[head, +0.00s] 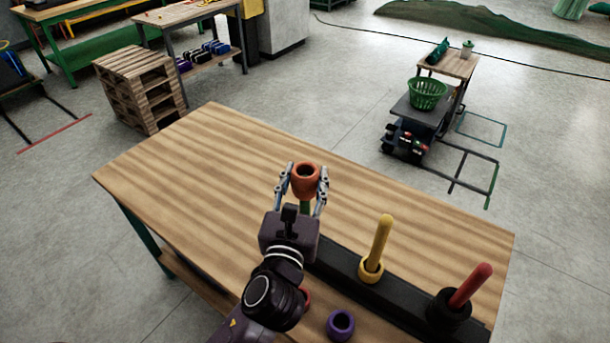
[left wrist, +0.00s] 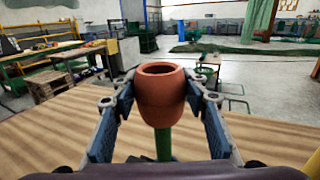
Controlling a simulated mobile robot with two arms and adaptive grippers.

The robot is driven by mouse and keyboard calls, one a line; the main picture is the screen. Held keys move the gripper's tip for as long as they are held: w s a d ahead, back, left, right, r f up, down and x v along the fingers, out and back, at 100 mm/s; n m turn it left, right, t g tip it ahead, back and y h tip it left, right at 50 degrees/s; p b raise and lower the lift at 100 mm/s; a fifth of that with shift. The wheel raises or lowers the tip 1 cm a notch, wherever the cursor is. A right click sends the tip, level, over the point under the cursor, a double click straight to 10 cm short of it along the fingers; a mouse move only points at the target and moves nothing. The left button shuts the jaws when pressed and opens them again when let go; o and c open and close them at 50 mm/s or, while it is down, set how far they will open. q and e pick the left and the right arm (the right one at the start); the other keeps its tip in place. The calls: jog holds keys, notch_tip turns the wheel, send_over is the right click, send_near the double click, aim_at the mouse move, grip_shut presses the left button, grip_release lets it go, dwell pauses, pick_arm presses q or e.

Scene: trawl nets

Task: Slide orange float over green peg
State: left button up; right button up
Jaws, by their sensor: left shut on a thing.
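The orange float (head: 305,178) is a short hollow cylinder held between the fingertips of my left gripper (head: 304,186). In the left wrist view the orange float (left wrist: 162,97) stands upright between the two fingers of the left gripper (left wrist: 162,100). The green peg (head: 305,207) shows directly below the float, and in the left wrist view the green peg (left wrist: 163,145) rises to the float's underside. The peg's top is hidden; I cannot tell whether it is inside the float or behind it. The peg's base is hidden by my gripper. My right gripper is not in view.
A black rack (head: 335,262) on the wooden table (head: 200,165) also bears a yellow peg (head: 381,243) with a yellow ring and a red peg (head: 470,286) with a black ring. A purple ring (head: 340,324) lies near the front. The table's left side is clear.

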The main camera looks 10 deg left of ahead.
pick_arm(q)
jog(key=o, duration=1.2)
jog(key=s, duration=1.2)
jog(key=shift+d, duration=0.25)
